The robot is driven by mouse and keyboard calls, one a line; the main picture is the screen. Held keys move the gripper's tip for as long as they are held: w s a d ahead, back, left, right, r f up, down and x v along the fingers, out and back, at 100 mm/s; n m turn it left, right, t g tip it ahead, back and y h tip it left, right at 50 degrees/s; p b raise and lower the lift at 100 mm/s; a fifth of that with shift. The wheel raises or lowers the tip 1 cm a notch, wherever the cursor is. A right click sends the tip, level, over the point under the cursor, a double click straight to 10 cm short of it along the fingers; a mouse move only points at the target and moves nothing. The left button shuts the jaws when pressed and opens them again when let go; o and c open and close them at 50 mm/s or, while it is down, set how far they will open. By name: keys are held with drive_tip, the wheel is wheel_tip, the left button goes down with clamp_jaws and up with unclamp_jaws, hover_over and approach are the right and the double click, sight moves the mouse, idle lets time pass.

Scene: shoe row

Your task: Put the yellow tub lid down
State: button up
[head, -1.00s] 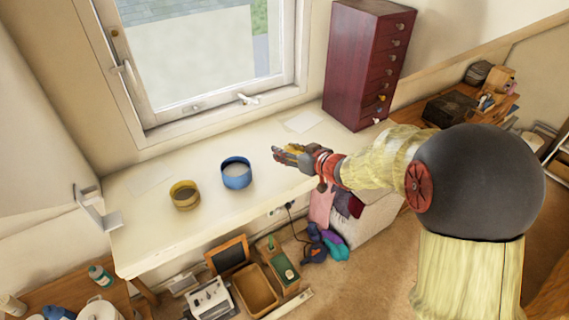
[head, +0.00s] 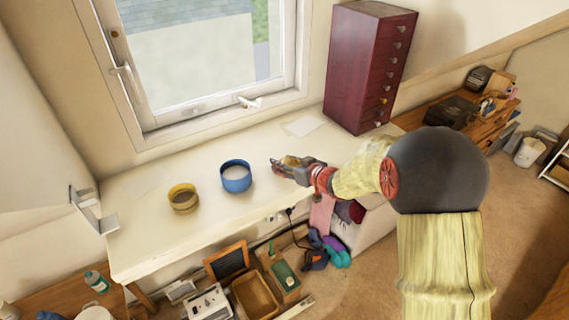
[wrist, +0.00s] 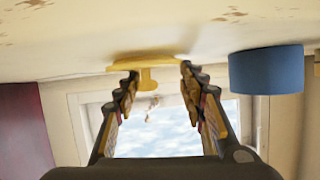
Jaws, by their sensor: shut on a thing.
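My gripper (head: 285,165) is over the white table (head: 150,235), to the right of the blue tub. In the wrist view my gripper (wrist: 160,82) has its fingers either side of the yellow tub lid (wrist: 165,64) and its knob, and is shut on the lid. That view is upside down. The lid is very close to the tabletop; I cannot tell if it touches. In the head view the lid is mostly hidden by the fingers. The yellow tub (head: 184,199) stands open on the table, left of the open blue tub (head: 236,177), which also shows in the wrist view (wrist: 266,70).
A dark red drawer cabinet (head: 365,70) stands at the table's back right. Sheets of paper (head: 303,124) lie near the window. A white bracket (head: 92,208) is at the table's left end. The tabletop around my gripper is mostly clear. Boxes and clothes lie below.

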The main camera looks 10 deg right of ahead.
drive_tip(key=o, duration=0.9)
drive_tip(key=shift+f, duration=0.15)
drive_tip(key=shift+r, duration=0.25)
drive_tip(key=s+d+r+m+g+h+p, duration=0.1)
drive_tip(key=s+d+r+m+h, duration=0.1)
drive_tip(key=s+d+r+h, duration=0.45)
drive_tip(key=s+d+r+m+h+p, duration=0.15)
drive_tip(key=s+d+r, duration=0.25)
drive_tip(key=s+r, duration=0.55)
drive_tip(key=s+a+g+y, duration=0.1)
drive_tip(key=s+a+g, duration=0.1)
drive_tip(key=s, duration=0.6)
drive_tip(key=s+a+g, duration=0.2)
drive_tip(key=s+a, duration=0.2)
drive_tip(key=s, duration=0.4)
drive_tip(key=s+a+g+y, duration=0.1)
drive_tip(key=s+a, duration=0.3)
drive_tip(key=s, duration=0.4)
drive_tip(key=shift+s+a+g+y, duration=0.1)
drive_tip(key=shift+s+g+y, duration=0.25)
drive_tip(key=shift+g, duration=0.15)
